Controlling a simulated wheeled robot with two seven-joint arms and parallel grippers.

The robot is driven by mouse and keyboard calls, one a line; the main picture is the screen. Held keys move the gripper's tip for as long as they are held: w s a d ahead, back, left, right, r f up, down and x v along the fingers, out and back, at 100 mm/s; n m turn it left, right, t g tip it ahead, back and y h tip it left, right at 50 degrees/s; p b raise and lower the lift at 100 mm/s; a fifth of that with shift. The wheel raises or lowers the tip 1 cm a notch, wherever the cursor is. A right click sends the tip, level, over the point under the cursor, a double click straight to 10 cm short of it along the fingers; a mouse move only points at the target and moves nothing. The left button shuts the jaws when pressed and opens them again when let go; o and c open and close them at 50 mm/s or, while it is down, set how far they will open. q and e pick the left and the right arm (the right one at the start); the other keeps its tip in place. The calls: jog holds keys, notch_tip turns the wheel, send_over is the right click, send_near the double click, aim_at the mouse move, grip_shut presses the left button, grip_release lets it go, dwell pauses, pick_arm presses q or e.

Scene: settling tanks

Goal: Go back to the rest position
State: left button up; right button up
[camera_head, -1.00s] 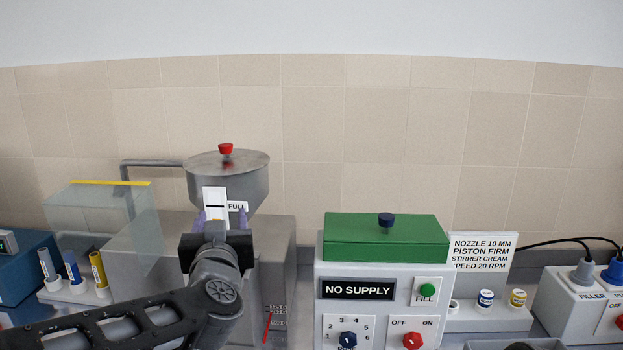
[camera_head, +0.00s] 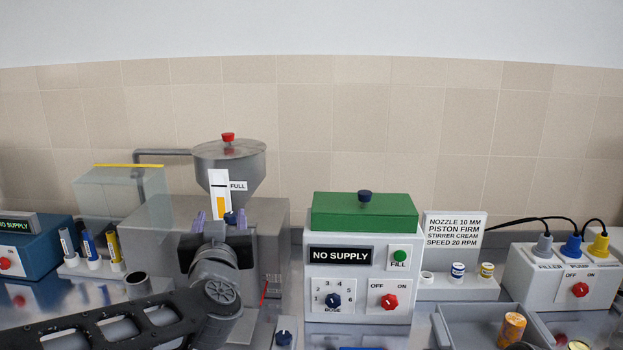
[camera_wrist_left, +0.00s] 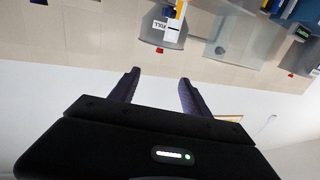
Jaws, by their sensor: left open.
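My left gripper (camera_head: 220,218) is open and empty. Its arm comes in from the lower left, and the gripper stands in front of the steel machine with the hopper (camera_head: 228,168). In the left wrist view its two purple fingers (camera_wrist_left: 158,82) are apart with nothing between them. Beyond them that view shows the hopper upside down, with its red knob (camera_wrist_left: 160,49) and FULL gauge (camera_wrist_left: 174,28). In the head view the gauge (camera_head: 219,180) has an orange bar and stands just above the gripper, partly hidden by it. My right gripper does not show.
A white control box (camera_head: 340,283) with a green lid reads NO SUPPLY. Right of it are a sign (camera_head: 455,230), small pots, a grey tray (camera_head: 447,338) and a plug box (camera_head: 540,282). Left are marker-like tubes (camera_head: 115,245), a glass guard (camera_head: 105,200) and a blue box (camera_head: 40,262).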

pick_arm(q)
jog(key=s+d+f+g+h+b, duration=0.1)
jog(key=s+d+f+g+h, duration=0.15)
jog(key=f, duration=1.05)
jog(key=s+d+f+g+h+b, duration=0.15)
jog(key=d+f, duration=0.25)
jog(key=f, duration=0.8)
jog(key=s+d+f+g+h+b, duration=0.1)
jog(key=d+f+g+h, duration=0.2)
jog(key=f, duration=1)
jog(key=s+f+g+b, duration=0.3)
jog(key=s+f+g, duration=0.2)
jog(key=s+f, duration=0.9)
jog(key=s+f+g+b, duration=0.3)
jog(key=s+f+g, duration=0.2)
jog(key=s+f, duration=1)
notch_tip(320, 180, down, 4)
jog(key=shift+a+f, duration=0.2)
jog(key=shift+f, duration=0.05)
